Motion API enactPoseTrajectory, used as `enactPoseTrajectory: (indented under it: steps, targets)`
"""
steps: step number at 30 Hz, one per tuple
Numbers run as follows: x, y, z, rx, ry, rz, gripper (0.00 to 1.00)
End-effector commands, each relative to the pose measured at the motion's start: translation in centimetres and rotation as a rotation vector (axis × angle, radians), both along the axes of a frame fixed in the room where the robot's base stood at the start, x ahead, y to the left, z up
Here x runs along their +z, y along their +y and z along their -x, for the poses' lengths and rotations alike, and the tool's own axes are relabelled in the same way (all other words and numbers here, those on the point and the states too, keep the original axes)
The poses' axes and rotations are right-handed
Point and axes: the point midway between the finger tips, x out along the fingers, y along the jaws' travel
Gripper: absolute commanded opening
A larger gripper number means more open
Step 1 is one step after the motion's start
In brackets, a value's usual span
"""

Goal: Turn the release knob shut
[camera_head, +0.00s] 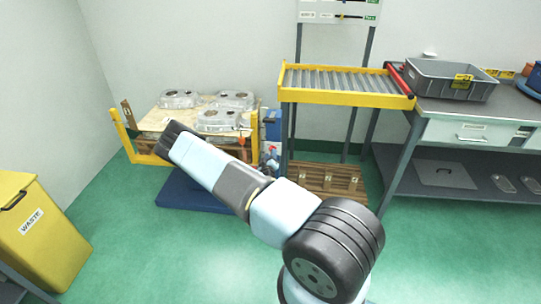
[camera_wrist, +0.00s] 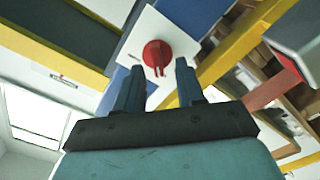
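A round red knob (camera_wrist: 157,53) with a narrow protruding tab sits on a white plate (camera_wrist: 175,24) in the wrist view. The plate is on a blue surface. My gripper (camera_wrist: 159,66) is open, with its two dark fingers apart. The knob shows beyond the fingertips and roughly between them; I see no contact. In the head view my gripper (camera_head: 170,132) reaches out to the left, in front of the table with castings. I cannot make out the knob in the head view.
Metal castings (camera_head: 219,120) lie on a low table with yellow posts. A yellow-framed roller conveyor (camera_head: 345,98) stands right of it, then a workbench (camera_head: 470,107) with a grey crate (camera_head: 450,82). A yellow waste bin (camera_head: 40,245) is at left.

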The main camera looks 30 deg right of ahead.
Motion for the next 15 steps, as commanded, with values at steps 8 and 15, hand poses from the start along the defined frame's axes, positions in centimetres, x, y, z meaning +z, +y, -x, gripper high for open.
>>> enactPoseTrajectory:
  steps: [8,15]
  targets:
    - [-0.1,3.2,4.5,0.001,0.003,0.000,0.38]
    - [-0.1,5.5,8.0,0.001,0.002,0.000,0.38]
